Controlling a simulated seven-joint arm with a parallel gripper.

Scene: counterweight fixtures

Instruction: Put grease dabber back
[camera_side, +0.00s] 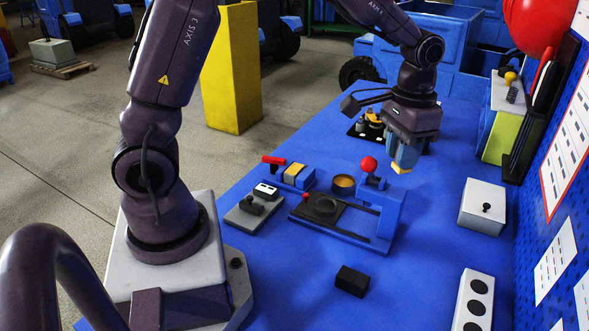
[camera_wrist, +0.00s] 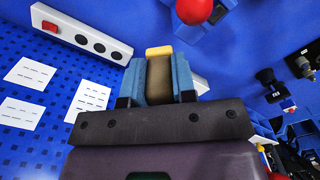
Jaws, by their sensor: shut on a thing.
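My gripper (camera_side: 402,156) has blue fingers and hangs above the blue bench, right of the red ball knob. It is shut on a brown block with a yellow end, which seems to be the grease dabber (camera_side: 401,169). In the wrist view the dabber (camera_wrist: 159,75) stands between the two fingers, its yellow end past their tips. It appears clear of the bench. A brass-coloured round cup (camera_side: 343,184) sits on the blue fixture (camera_side: 388,212) to the left of my gripper. I cannot tell whether this cup is the dabber's place.
The red ball knob (camera_side: 369,164) stands up close to my gripper. A black tray (camera_side: 357,133) with small parts lies behind. A black block (camera_side: 352,281) lies in front, a white box (camera_side: 484,206) to the right. A white socket strip (camera_side: 474,301) runs near the pegboard.

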